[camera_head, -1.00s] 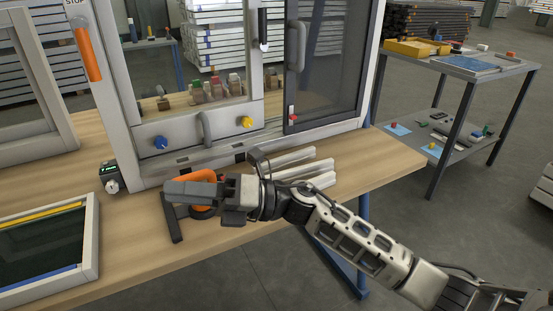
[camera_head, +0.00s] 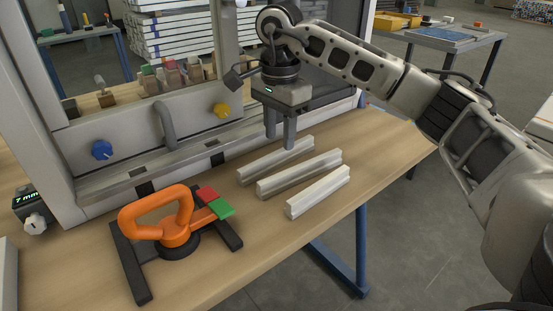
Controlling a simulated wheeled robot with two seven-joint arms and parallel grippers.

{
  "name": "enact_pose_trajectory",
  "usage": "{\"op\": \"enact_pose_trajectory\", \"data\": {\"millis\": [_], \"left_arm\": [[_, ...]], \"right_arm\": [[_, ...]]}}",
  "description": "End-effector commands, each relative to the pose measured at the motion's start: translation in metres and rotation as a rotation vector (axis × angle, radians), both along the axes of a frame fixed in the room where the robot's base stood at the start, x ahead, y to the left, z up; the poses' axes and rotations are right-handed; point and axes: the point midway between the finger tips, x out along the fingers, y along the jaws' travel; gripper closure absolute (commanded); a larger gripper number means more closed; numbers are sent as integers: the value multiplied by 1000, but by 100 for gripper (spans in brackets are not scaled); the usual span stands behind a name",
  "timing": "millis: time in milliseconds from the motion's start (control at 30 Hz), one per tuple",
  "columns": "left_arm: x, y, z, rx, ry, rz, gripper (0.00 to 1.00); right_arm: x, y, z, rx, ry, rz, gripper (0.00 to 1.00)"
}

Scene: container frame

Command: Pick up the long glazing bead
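Three pale glazing beads lie side by side on the wooden bench: a back bead (camera_head: 262,166), a middle bead (camera_head: 300,174) and a short front bead (camera_head: 318,192). The back and middle beads look longer than the front one; I cannot tell surely which of those two is longest. My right gripper (camera_head: 280,141) points down over the far part of the back bead, fingers apart with nothing between them. One fingertip covers a bit of that bead; contact is not clear. My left gripper is not in view.
An orange-handled suction lifter (camera_head: 175,232) sits on a dark stand left of the beads, with red and green blocks (camera_head: 222,207) beside it. The framed unit with a blue knob (camera_head: 102,150) rises behind. Bare bench (camera_head: 270,240) lies in front.

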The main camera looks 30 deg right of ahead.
Motion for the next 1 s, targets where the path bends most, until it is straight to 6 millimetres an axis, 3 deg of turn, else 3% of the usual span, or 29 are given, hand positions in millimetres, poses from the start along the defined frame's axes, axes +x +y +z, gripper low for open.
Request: {"op": "enact_pose_trajectory", "data": {"millis": [33, 200, 500, 667, 1000], "left_arm": [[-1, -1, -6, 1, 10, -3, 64], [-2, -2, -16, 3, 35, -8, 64], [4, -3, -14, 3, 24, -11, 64], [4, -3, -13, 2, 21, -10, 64], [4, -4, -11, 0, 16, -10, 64]], "right_arm": [[-1, 0, -12, 0, 3, 0, 62], [0, 1, -33, 2, 1, 1, 62], [0, 1, -37, 3, -2, 1, 62], [0, 1, -37, 3, -2, 1, 100], [0, 1, -36, 4, -1, 1, 100]]}}
